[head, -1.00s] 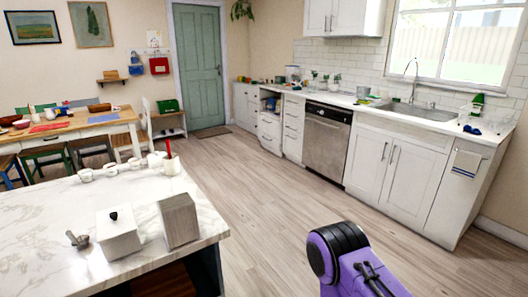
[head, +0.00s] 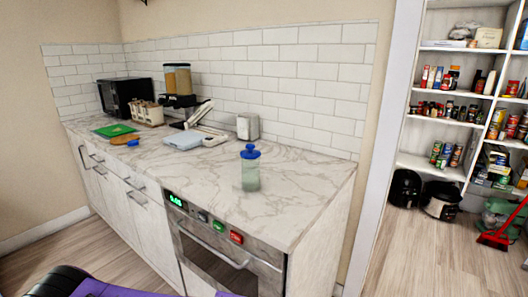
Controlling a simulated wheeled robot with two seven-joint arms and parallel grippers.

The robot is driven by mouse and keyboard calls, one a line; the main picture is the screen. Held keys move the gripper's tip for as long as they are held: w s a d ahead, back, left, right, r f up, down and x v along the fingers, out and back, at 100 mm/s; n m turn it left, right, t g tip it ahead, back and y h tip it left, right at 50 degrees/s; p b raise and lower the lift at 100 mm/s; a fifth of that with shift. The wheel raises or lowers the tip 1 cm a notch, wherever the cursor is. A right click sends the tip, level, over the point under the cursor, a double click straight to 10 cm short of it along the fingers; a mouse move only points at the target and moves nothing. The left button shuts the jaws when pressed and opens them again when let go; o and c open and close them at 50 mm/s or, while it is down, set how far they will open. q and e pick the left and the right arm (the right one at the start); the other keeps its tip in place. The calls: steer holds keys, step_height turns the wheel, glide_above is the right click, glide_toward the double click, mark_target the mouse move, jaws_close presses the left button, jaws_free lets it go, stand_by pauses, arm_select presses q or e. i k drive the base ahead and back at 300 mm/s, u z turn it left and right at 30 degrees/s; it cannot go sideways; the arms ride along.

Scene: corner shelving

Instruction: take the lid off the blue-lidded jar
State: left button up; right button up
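A clear jar (head: 250,177) with a blue lid (head: 249,151) stands upright on the marble counter (head: 290,205), near its front edge above the oven. The lid sits on top of the jar. A purple and black part of my own arm shows at the bottom left of the head view. Neither gripper shows, and nothing of mine touches the jar.
Left of the jar are a light blue box (head: 184,140), a green board (head: 116,130), dispensers (head: 178,80) and a black microwave (head: 127,96). A white canister (head: 248,126) stands behind it. The counter around the jar is clear. Pantry shelves (head: 450,100) stand at right.

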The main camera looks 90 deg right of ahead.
mark_target(250, 153)
steer(key=z, duration=2.8)
